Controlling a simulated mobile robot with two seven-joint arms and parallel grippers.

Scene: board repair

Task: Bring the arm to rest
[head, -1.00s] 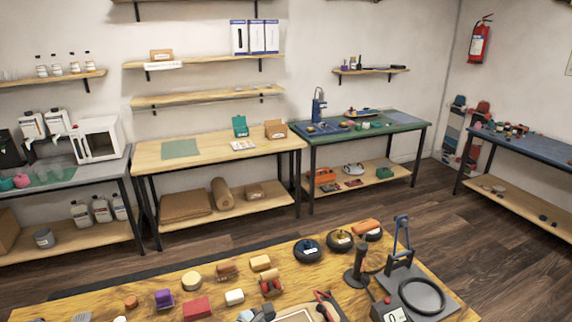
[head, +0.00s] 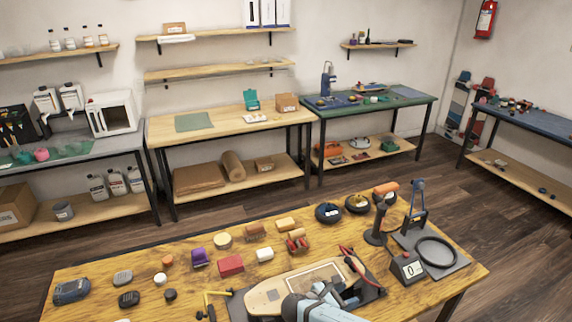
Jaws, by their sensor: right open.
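My right gripper (head: 338,288) shows at the bottom middle of the head view, over the skateboard deck (head: 266,297) on the wooden workbench. It is open, and I see nothing held in it. The deck is pale wood with a lighter rectangular patch and lies on a dark mat. My gripper and forearm hide its right part. I cannot tell whether the gripper touches the deck. My left gripper is not in view.
On the workbench (head: 120,265) stand a black stand with a ring and a scale display (head: 408,270), dark round containers (head: 328,212), a red block (head: 231,265), a purple block (head: 200,257) and a yellow-handled tool (head: 212,303). Several small parts lie at left.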

